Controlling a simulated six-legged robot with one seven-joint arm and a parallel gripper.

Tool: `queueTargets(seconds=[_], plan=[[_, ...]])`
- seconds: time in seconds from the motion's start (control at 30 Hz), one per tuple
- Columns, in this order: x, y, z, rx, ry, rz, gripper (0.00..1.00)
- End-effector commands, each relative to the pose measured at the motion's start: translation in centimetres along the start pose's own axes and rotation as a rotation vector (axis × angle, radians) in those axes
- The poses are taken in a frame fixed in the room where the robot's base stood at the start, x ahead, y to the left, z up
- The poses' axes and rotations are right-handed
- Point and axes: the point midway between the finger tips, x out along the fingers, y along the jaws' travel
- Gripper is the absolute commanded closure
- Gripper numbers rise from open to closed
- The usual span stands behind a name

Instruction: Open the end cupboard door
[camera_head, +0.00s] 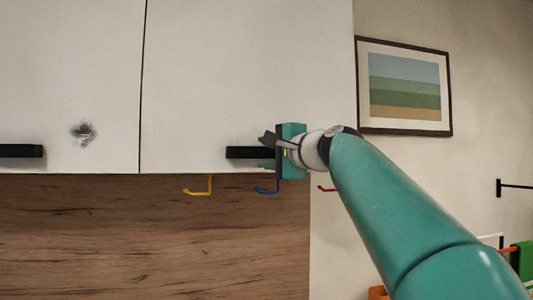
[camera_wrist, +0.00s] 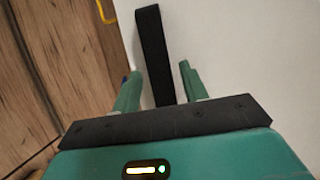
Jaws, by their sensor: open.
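The end cupboard door (camera_head: 200,80) is white and appears shut, flush with the door to its left. Its black bar handle (camera_head: 245,153) lies level along the lower edge in the head view. My gripper (camera_head: 268,152) is open at the handle's right end, one finger above it and one below. In the wrist view the handle (camera_wrist: 153,45) runs between the two open fingers of my gripper (camera_wrist: 160,72). I see no clear contact, and the handle's near end is partly hidden by the gripper body.
A neighbouring white door (camera_head: 60,60) has a black handle (camera_head: 20,151) and a dark smudge. A framed picture (camera_head: 405,85) hangs at right.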

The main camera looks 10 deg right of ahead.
Motion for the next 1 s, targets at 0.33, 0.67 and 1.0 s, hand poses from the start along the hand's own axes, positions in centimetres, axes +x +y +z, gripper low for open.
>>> queueTargets(seconds=[0.33, 0.67, 1.0], plan=[[0.01, 0.02, -0.09, 0.000, 0.000, 0.001, 0.88], [-0.09, 0.03, -0.02, 0.000, 0.000, 0.001, 1.00], [-0.87, 0.02, 0.44, -0.001, -0.020, 0.001, 1.00]])
